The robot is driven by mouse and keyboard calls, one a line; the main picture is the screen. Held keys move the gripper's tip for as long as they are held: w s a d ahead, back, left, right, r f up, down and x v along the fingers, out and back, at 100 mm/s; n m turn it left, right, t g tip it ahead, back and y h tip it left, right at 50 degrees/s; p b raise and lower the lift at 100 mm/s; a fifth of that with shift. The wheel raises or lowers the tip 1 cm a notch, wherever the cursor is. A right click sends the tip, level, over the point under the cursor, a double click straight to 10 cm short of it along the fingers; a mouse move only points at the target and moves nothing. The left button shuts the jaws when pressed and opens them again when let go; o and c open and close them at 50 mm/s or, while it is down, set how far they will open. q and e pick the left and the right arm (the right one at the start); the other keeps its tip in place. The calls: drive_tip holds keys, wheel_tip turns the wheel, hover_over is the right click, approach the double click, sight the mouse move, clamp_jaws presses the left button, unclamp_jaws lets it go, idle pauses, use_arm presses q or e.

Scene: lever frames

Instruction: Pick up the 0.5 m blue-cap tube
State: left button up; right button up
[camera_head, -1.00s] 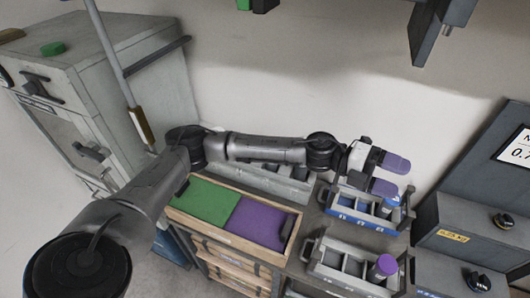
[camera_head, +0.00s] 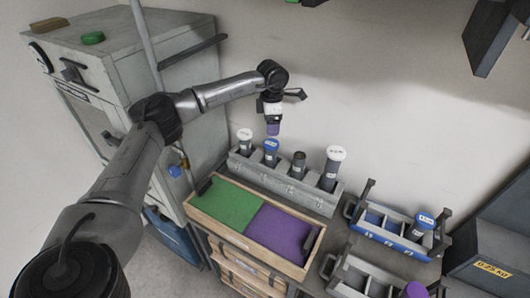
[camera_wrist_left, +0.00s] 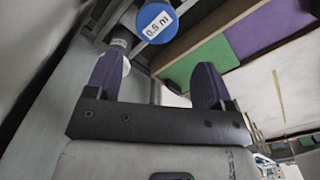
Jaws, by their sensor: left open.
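The 0.5 M blue-cap tube (camera_head: 271,147) stands upright in the long grey rack (camera_head: 288,183) at the back of the bench. Its round blue cap (camera_wrist_left: 155,22) with a white "0.5 M" label shows at the top of the left wrist view. My left gripper (camera_head: 272,128) points down just above this tube. In the left wrist view its two purple fingers (camera_wrist_left: 158,80) are apart with nothing between them, and the cap lies beyond the tips. My right gripper is in neither view.
A white-cap tube (camera_head: 245,135) stands close left of the blue-cap tube. A dark tube (camera_head: 299,160) and a taller white-cap tube (camera_head: 333,162) stand to its right. A blue rack (camera_head: 385,237) holds another blue-cap tube (camera_head: 424,222). A green-and-purple tray (camera_head: 208,232) lies in front.

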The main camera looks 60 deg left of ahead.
sight(270, 144)
use_arm(q)
wheel_tip(270, 144, down, 9)
drive_tip(key=shift+a+r+b, duration=0.1)
drive_tip(key=shift+b, duration=0.65)
wheel_tip(270, 144, down, 4)
drive_tip(key=shift+a+f+b, duration=0.1)
drive_tip(key=shift+a+b, duration=0.05)
drive_tip(key=shift+b, duration=0.3)
drive_tip(key=shift+f, duration=0.2)
drive_tip(key=shift+c, duration=0.3)
drive_tip(key=c, duration=0.8)
